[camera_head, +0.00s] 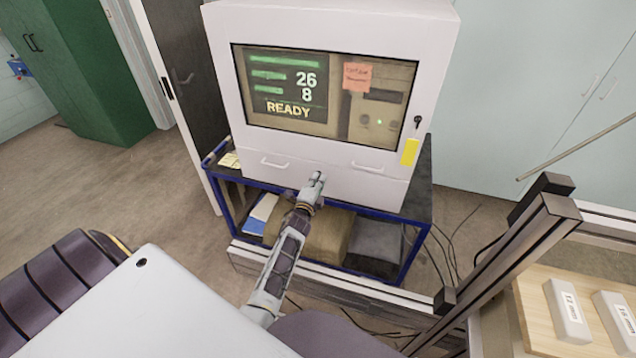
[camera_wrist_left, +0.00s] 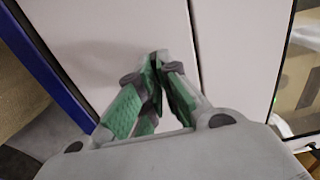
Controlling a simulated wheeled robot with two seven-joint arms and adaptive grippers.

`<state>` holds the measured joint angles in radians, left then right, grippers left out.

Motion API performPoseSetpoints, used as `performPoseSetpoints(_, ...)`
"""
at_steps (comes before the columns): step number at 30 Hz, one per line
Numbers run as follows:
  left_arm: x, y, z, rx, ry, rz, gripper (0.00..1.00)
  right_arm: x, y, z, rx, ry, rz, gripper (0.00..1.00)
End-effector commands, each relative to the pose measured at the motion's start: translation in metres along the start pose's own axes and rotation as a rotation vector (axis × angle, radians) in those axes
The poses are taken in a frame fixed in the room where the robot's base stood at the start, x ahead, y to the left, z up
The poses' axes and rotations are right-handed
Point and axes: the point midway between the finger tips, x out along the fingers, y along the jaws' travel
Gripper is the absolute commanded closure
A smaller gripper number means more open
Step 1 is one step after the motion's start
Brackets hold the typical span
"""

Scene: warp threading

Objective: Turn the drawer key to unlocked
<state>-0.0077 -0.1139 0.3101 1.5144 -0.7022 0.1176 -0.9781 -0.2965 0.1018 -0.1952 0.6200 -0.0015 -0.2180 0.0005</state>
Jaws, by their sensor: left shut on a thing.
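The white cabinet (camera_head: 330,20) has a lower drawer front with two bar handles, the left handle (camera_head: 275,163) and the right handle (camera_head: 367,167). My left gripper (camera_head: 317,182) is at the drawer front between these handles. In the left wrist view its green-padded fingers (camera_wrist_left: 155,65) come together against the white drawer front (camera_wrist_left: 90,35). They are shut on a small dark piece, most likely the drawer key, which the fingertips nearly hide. How far it is turned cannot be told. A black key-like fitting (camera_head: 417,122) shows higher on the cabinet's right side. My right gripper is not in view.
The cabinet stands on a blue-framed cart (camera_head: 408,255) with boxes on its lower shelf. Its window shows a READY display (camera_head: 287,109) and a pink note (camera_head: 357,77). A dark metal frame post (camera_head: 500,265) and a wooden board (camera_head: 545,320) with white boxes are at right.

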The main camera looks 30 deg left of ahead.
Motion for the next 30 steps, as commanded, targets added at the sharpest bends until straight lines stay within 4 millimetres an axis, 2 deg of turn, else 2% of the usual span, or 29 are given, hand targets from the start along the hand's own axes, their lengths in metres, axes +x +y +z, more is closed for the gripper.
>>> performPoseSetpoints(5, 0.002, -0.005, -0.001, 0.018, 0.002, -0.008, 1.00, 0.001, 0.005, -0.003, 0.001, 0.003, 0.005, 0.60)
performPoseSetpoints(14, 0.002, -0.005, -0.001, 0.018, 0.003, -0.009, 1.00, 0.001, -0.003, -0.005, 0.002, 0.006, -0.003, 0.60)
performPoseSetpoints(15, 0.002, -0.005, -0.001, 0.018, 0.003, -0.009, 0.90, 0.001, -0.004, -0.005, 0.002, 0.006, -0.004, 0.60)
performPoseSetpoints(19, 0.002, -0.005, -0.001, 0.018, 0.002, -0.008, 0.73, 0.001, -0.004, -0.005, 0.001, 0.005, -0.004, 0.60)
performPoseSetpoints(30, 0.000, -0.002, -0.001, 0.016, 0.001, -0.002, 0.73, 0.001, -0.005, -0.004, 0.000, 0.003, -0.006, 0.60)
